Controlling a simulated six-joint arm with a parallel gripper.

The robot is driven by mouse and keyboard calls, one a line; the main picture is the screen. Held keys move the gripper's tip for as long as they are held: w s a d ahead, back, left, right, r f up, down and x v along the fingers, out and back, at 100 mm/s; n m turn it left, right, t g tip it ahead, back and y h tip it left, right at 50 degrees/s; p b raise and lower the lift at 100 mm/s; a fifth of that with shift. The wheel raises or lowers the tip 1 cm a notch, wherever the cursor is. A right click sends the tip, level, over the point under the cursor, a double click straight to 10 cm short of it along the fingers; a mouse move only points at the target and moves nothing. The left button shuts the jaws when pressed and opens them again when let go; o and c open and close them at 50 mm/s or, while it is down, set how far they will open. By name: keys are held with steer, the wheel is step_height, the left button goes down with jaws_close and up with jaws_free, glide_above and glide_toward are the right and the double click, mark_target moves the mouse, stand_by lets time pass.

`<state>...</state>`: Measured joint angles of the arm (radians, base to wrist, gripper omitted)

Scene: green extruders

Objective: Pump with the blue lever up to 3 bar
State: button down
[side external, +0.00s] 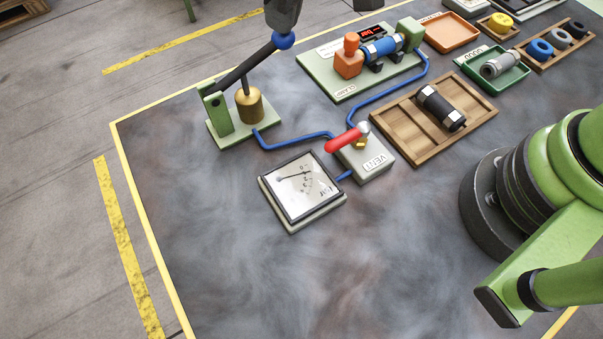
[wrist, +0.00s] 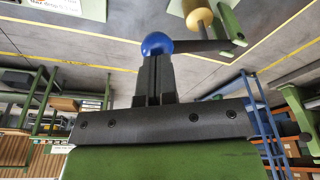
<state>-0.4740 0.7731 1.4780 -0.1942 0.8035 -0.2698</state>
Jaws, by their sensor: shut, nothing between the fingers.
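The pump (side external: 249,105) stands at the left of the table, with a brass cylinder and a green post. Its dark lever (side external: 245,66) slopes up to the right and ends in a blue ball knob (side external: 283,40). My gripper (side external: 282,27) is shut and empty, with its fingertips right above the knob, touching or nearly so. In the wrist view the blue knob (wrist: 157,44) sits at the tips of the closed fingers (wrist: 154,68). The square pressure gauge (side external: 301,186) lies in front; its needle shows, but I cannot read the value surely.
A vent block (side external: 366,160) with a red handle (side external: 344,139) stands beside the gauge. Blue pipe (side external: 290,141) links the pump and vent. A clamp fixture (side external: 344,87), a wooden tray (side external: 405,135) with a dark cylinder, and a green tray (side external: 493,84) stand further right.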

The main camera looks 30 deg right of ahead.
stand_by(1.7)
step_height(320, 180, down, 6)
steer(key=shift+f, duration=0.1)
steer(key=shift+r, duration=3.1)
steer(key=shift+r, duration=2.55)
